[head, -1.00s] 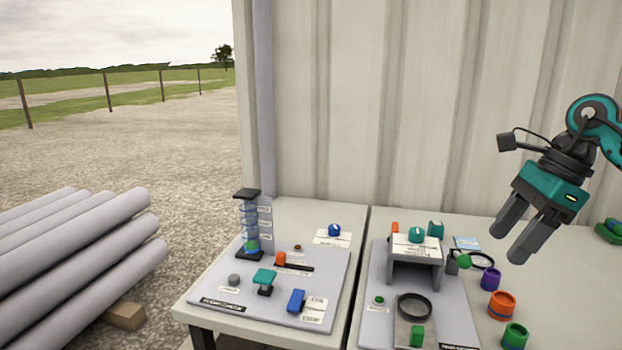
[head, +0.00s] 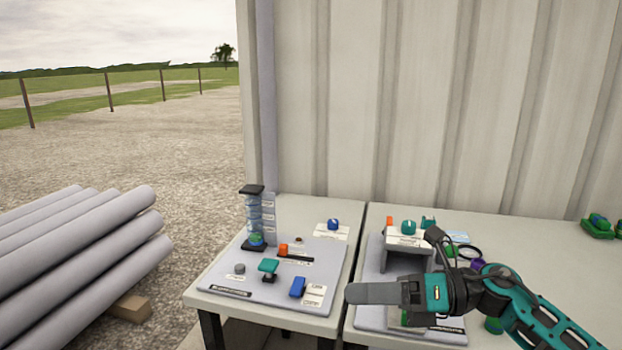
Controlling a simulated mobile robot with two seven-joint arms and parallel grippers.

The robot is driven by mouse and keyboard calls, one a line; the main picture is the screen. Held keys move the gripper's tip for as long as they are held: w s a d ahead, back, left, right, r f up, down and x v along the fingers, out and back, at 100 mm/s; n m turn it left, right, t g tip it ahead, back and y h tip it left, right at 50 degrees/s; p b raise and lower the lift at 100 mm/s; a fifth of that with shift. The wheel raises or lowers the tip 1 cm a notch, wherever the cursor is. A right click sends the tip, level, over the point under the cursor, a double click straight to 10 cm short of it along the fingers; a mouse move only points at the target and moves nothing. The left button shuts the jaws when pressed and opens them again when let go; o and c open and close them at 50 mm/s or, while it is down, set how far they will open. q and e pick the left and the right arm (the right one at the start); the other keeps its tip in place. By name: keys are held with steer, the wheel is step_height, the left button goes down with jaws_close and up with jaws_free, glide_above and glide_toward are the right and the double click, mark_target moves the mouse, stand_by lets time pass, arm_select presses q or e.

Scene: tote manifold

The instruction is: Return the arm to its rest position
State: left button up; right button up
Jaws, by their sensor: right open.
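My right arm (head: 535,315) comes in from the lower right, teal and black. My right gripper (head: 372,294) is above the front of the right-hand board and points left, with its fingers seen edge-on as one grey bar. It is open, and no object shows between its fingers. My left gripper is not in view.
The left board (head: 262,297) holds a clear column (head: 253,220), a teal knob (head: 268,266) and a blue switch (head: 297,286). A grey stand (head: 400,262) rises behind my right gripper. A green object (head: 598,229) lies at the far right. Pipes (head: 80,245) lie stacked at left.

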steer(key=s+d+f+m+t+h+p, duration=0.15)
steer(key=f+m+t+h, duration=0.55)
steer(key=m, duration=0.8)
steer(key=s+d+f+m+t+h, duration=0.1)
steer(key=d+f+m+t+h, duration=0.3)
steer(key=m+t, duration=0.85)
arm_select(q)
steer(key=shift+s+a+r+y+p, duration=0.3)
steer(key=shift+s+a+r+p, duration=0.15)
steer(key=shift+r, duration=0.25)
arm_select(e)
steer(key=s+d+f+m+g+h, duration=0.4)
steer(key=s+f+m+g, duration=0.6)
steer(key=s+f+m, duration=0.4)
step_height(320, 180, down, 2)
steer(key=shift+s+d+f+m, duration=0.1)
steer(key=shift+s+d+m, duration=0.1)
steer(key=shift+m, duration=0.25)
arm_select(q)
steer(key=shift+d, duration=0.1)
